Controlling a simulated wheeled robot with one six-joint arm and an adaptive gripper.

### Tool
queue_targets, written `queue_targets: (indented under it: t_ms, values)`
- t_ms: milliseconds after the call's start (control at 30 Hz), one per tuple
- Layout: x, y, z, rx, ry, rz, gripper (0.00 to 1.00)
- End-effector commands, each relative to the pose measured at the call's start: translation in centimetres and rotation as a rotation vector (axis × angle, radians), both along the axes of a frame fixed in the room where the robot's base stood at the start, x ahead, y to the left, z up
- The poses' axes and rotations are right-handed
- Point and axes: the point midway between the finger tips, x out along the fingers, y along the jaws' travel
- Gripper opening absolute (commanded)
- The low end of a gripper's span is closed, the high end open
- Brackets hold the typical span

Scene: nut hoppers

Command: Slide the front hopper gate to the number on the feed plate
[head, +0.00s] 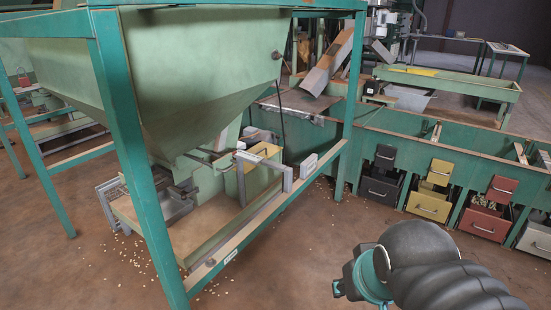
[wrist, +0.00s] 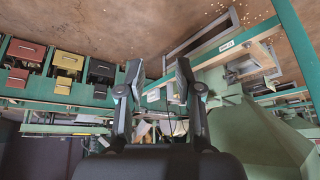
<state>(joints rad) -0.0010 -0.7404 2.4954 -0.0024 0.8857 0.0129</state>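The front hopper (head: 200,80) is a big pale green funnel in a teal frame, at the left of the head view. Below its mouth are a metal slide and a grey bracket (head: 287,178) beside a yellowish box (head: 262,153); I cannot tell which part is the gate. A small white label (head: 230,257) sits on the frame's lower rail and shows in the wrist view (wrist: 227,45). I cannot make out a feed plate number. My gripper (wrist: 159,78) is open, with nothing visible between its two dark fingers, apart from the hopper.
Black, yellow, red and white bins (head: 433,190) line the green bench at the right. The teal corner post (head: 135,170) and lower rail (head: 270,215) stand around the hopper's underside. Bare brown floor, with scattered nuts, lies between the hopper and my arm.

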Motion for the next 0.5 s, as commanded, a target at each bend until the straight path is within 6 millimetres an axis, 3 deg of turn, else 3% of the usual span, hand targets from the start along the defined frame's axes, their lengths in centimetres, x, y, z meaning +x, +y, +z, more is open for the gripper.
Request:
queue_targets:
  t_ms: [167,500]
  values:
    - [4.6,0.2,0.7,0.035,-0.070,-0.064,0.35]
    - [20.8,1.2,2.0,0.243,-0.341,-0.295,0.35]
